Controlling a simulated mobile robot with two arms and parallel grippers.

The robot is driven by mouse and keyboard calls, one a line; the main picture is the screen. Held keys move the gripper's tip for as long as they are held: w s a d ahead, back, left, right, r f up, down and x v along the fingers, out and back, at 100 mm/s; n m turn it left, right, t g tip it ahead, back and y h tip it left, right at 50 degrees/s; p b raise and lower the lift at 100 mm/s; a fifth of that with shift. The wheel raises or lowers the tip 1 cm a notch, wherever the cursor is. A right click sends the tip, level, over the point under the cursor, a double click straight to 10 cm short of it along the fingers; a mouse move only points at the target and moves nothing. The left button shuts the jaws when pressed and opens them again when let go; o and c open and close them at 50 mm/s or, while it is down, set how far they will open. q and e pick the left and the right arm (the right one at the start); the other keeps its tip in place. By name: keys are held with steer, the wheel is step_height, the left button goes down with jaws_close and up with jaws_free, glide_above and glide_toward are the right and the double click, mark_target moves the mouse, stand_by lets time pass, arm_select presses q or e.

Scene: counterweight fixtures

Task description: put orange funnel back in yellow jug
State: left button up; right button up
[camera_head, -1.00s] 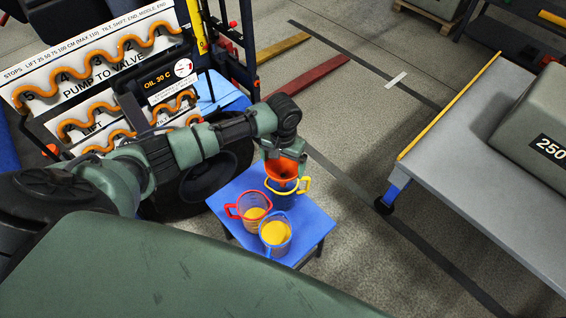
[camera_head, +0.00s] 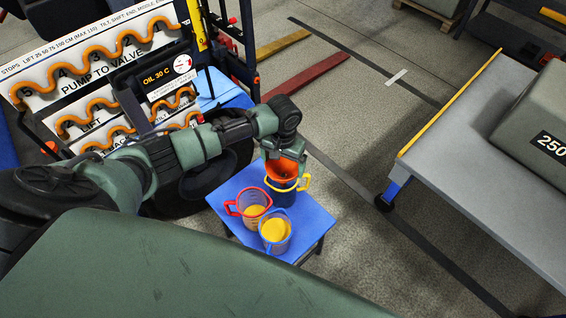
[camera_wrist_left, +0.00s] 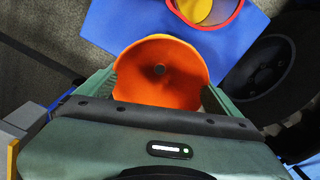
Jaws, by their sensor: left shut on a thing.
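The orange funnel (camera_head: 282,172) is at the mouth of the jug with the yellow handle (camera_head: 305,183), at the back of the small blue table (camera_head: 313,217). My left gripper (camera_head: 289,157) is shut on the funnel. In the left wrist view the funnel (camera_wrist_left: 160,70) lies between the fingers of my left gripper (camera_wrist_left: 163,95), its wide cone and dark centre hole facing the camera. Its spout is hidden, so I cannot tell how deep it sits in the jug. My right gripper is not in view.
A red-rimmed jug (camera_head: 252,204) and a blue-rimmed jug (camera_head: 275,232), both with yellow contents, stand close in front on the blue table. A panel with orange hoses (camera_head: 90,70) stands left. A grey bench (camera_head: 470,150) with a block marked 250 is at right.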

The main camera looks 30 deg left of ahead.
arm_select(q)
steer(key=shift+f, duration=0.25)
stand_by(0.3)
steer(key=shift+f, duration=0.5)
steer(key=shift+f, duration=0.2)
stand_by(0.3)
steer(key=o, duration=1.1)
steer(key=shift+o, duration=0.2)
steer(key=shift+r, duration=0.1)
